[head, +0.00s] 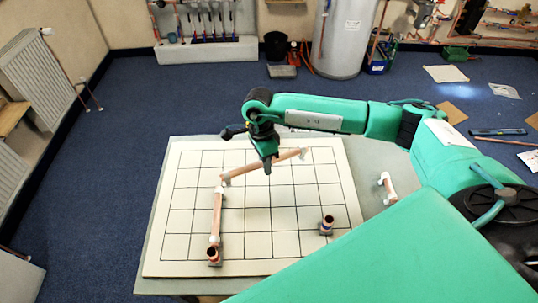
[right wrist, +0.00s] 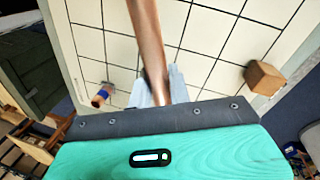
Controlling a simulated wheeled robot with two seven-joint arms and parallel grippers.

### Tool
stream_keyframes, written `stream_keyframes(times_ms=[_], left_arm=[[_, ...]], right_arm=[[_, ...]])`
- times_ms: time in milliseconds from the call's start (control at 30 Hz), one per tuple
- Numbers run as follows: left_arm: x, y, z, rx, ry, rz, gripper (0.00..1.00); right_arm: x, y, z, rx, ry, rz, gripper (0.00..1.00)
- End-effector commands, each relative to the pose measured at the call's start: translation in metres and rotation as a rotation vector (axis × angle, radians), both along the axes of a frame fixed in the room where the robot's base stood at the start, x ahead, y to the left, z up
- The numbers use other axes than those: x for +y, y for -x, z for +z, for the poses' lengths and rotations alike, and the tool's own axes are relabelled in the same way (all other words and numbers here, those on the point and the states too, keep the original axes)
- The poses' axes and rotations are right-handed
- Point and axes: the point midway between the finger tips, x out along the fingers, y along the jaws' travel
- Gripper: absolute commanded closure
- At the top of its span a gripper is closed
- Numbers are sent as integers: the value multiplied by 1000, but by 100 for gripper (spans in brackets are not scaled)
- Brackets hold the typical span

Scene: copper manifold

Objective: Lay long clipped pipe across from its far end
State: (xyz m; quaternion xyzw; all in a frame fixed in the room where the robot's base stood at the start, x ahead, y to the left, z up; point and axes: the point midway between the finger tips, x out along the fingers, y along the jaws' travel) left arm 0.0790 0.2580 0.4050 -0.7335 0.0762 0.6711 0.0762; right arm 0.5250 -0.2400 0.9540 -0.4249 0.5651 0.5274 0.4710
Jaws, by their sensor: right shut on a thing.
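A long copper pipe (head: 245,171) lies slantwise over the upper part of the gridded board (head: 285,245). White clips show at its left end (head: 224,180) and its right end (head: 302,153). My right gripper (head: 267,165) is shut on this pipe near its middle. The right wrist view shows the pipe (right wrist: 147,40) running up from the jaws (right wrist: 157,92). A second copper pipe (head: 217,212) runs down the board's left side to an upright copper fitting (head: 214,255). The long pipe's left end is close to that pipe's top; I cannot tell whether they touch. My left gripper is not in view.
Another upright copper fitting (head: 327,225) stands at the board's lower right. A short copper piece with white clips (head: 387,187) lies on the table right of the board. The board's middle squares are clear. My green right arm covers the right side.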

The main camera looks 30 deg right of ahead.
Motion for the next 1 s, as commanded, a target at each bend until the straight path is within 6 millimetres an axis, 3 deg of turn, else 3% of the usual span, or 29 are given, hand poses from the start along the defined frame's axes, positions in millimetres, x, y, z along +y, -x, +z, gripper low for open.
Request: stream_keyframes(times_ms=[100, 300, 667, 1000], left_arm=[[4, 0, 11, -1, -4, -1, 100], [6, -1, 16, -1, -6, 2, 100], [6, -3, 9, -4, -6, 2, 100], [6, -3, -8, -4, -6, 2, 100]], right_arm=[[-8, -3, -1, 3, 0, -171, 100], [-15, -6, -6, 0, -1, -338, 100], [-16, -7, -21, 0, 1, -368, 100], [-16, -7, -53, 0, 0, -366, 100]])
